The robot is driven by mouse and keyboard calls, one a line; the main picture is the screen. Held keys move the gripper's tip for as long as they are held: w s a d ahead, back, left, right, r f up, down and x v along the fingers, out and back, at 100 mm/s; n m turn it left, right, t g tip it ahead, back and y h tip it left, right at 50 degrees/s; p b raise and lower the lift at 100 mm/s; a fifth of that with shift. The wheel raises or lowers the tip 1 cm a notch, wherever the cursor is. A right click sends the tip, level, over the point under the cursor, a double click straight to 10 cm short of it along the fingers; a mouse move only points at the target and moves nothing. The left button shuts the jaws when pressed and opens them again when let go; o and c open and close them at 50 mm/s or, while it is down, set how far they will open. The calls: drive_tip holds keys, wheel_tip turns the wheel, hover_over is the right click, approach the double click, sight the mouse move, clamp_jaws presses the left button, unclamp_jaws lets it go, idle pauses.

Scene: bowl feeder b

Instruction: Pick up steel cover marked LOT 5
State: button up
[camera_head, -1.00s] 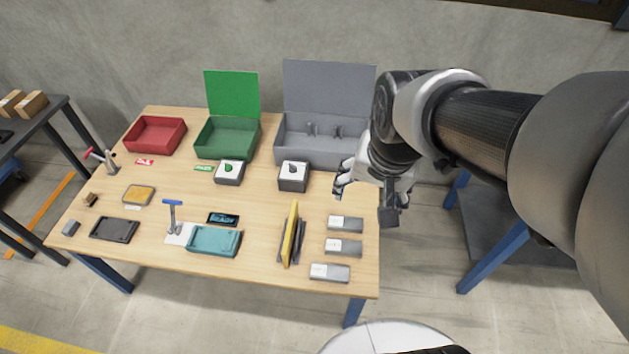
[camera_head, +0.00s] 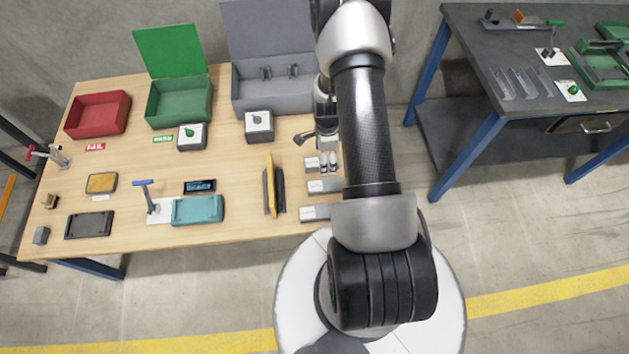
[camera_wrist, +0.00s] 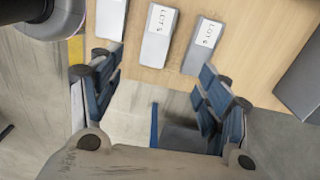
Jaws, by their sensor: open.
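Three flat steel covers lie in a row at the table's right edge. In the head view the rear cover (camera_head: 312,164), the middle cover (camera_head: 318,187) and the front cover (camera_head: 312,213) are partly hidden by my arm. In the wrist view two covers, the central one (camera_wrist: 155,50) and the right one (camera_wrist: 196,60), show white LOT labels; their digits are too small to tell apart surely. A third cover (camera_wrist: 110,22) is cut off at the top left. My gripper (camera_wrist: 158,82) is open and empty, with its fingers apart below the covers in the picture. In the head view my gripper (camera_head: 328,162) is at the rear cover.
A dark second table (camera_head: 460,60) stands at the right.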

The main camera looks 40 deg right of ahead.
drive_tip(key=b, duration=0.3)
hover_over(325, 185)
drive_tip(key=f, duration=1.2)
drive_tip(key=shift+w+f, duration=0.25)
drive_tip(key=shift+f, duration=0.1)
drive_tip(key=shift+s+f+b, duration=0.2)
drive_tip(key=shift+f+b, duration=0.8)
drive_tip(key=shift+f, duration=1.7)
drive_tip(key=shift+r, duration=0.1)
drive_tip(key=shift+d, duration=0.1)
drive_tip(key=c, duration=1.4)
